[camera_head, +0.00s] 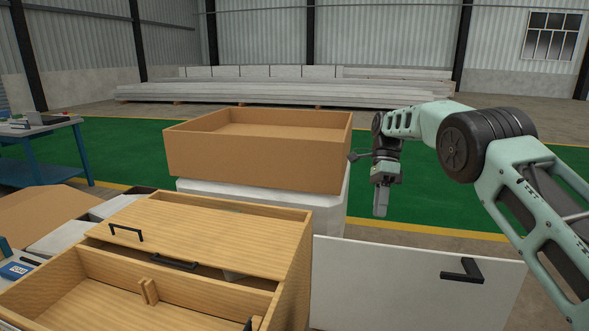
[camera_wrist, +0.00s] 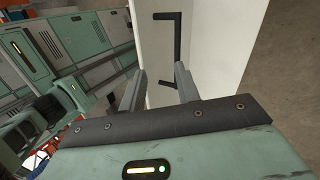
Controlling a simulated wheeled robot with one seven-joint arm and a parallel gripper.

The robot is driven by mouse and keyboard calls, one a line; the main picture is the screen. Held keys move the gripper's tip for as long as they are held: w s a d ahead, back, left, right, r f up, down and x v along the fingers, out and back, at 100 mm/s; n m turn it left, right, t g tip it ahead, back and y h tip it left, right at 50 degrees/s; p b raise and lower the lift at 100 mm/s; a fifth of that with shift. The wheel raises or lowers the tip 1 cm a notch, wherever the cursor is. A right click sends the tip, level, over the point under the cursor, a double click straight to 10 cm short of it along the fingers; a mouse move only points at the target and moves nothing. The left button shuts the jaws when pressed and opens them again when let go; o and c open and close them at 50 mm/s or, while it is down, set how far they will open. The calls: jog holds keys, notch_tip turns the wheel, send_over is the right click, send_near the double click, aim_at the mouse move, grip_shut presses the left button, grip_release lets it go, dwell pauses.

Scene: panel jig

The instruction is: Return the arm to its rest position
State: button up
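My arm reaches in from the right of the head view, bent at its elbow, with my gripper (camera_head: 381,205) hanging fingers down beside a cardboard box. In the wrist view my gripper (camera_wrist: 160,80) has its two grey fingers spread apart with nothing held between them. A white panel (camera_head: 385,285) with a black handle (camera_head: 462,272) stands below and to the right of my gripper. In the wrist view the panel (camera_wrist: 220,45) and its handle (camera_wrist: 176,45) show beyond the fingertips, with no visible contact.
The open cardboard box (camera_head: 255,160) sits on a pale block left of my gripper. A wooden cabinet (camera_head: 230,235) with black handles fills the lower left. A blue workbench (camera_head: 55,140) stands far left. Green floor (camera_head: 430,200) is clear behind the arm.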

jog(key=s+a+r+n+t+p, duration=0.1)
jog(key=s+a+r+n, duration=0.2)
jog(key=s+a+n, duration=0.5)
jog(key=s+a+r+n+t, duration=0.2)
jog(key=s+a+r+n, duration=0.3)
jog(key=s, duration=0.6)
jog(key=s+d+f+n+t, duration=0.1)
jog(key=s+f+n, duration=0.1)
jog(key=s+n, duration=0.5)
jog(key=s+f+n+t+h, duration=0.1)
jog(key=s+n, duration=0.6)
jog(key=s, duration=0.8)
jog(key=shift+s+d+f+t+h+p, duration=0.3)
jog(key=shift+s+d+f+t+p, duration=0.1)
jog(key=shift+f, duration=0.4)
